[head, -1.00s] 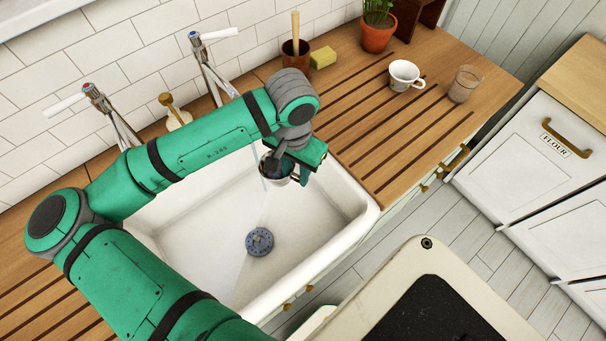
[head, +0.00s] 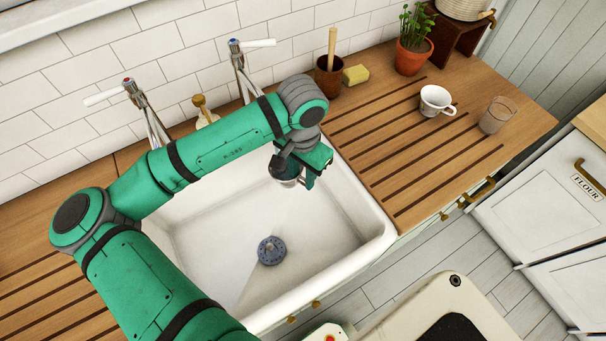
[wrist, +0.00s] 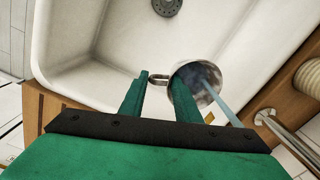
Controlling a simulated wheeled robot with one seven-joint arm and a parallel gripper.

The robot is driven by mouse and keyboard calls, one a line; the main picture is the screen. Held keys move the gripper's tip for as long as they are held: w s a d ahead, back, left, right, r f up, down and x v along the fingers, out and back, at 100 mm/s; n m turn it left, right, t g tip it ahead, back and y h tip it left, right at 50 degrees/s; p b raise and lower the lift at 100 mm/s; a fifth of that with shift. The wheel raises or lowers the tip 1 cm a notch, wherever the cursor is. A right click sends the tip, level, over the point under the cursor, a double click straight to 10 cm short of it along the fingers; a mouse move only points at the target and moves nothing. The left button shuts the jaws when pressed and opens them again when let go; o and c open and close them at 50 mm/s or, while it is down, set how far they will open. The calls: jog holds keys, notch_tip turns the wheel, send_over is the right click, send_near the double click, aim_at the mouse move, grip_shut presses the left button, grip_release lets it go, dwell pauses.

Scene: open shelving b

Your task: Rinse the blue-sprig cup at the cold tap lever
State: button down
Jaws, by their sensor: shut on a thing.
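My gripper (wrist: 158,76) is shut on a cup (wrist: 212,78) at its handle side; the handle shows between the fingers. The cup also shows in the head view (head: 287,173), held above the back right of the sink. Its mouth faces the wrist camera; its inside looks dark blue-grey. No sprig pattern is clear on it. A thin pale-blue stream (wrist: 226,106) meets the cup's mouth in the wrist view. The cold tap (head: 239,62) has a blue dot, and its white lever (head: 259,43) points right. My arm hides part of its spout.
The white sink (head: 352,215) has a dark drain (head: 272,250). A red-dotted tap (head: 136,97) stands left. On the right drainboard (head: 390,150) are another white cup (head: 436,101), a glass (head: 497,115), a sponge (head: 356,75), a brown pot (head: 328,80) and a potted plant (head: 412,57).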

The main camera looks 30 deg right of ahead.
jog(key=shift+d, duration=0.1)
dwell(0.3)
jog(key=shift+w+d, duration=0.1)
jog(key=shift+d, duration=0.4)
jog(key=shift+a, duration=0.15)
jog(key=shift+a, duration=0.25)
jog(key=shift+s+a, duration=0.15)
jog(key=shift+s, duration=0.15)
jog(key=s+d, duration=0.1)
jog(key=s, duration=0.6)
jog(key=shift+s+d, duration=0.2)
jog(key=shift+s, duration=0.15)
dwell(0.8)
jog(key=shift+w+a, duration=0.1)
jog(key=shift+w, duration=0.05)
dwell(0.9)
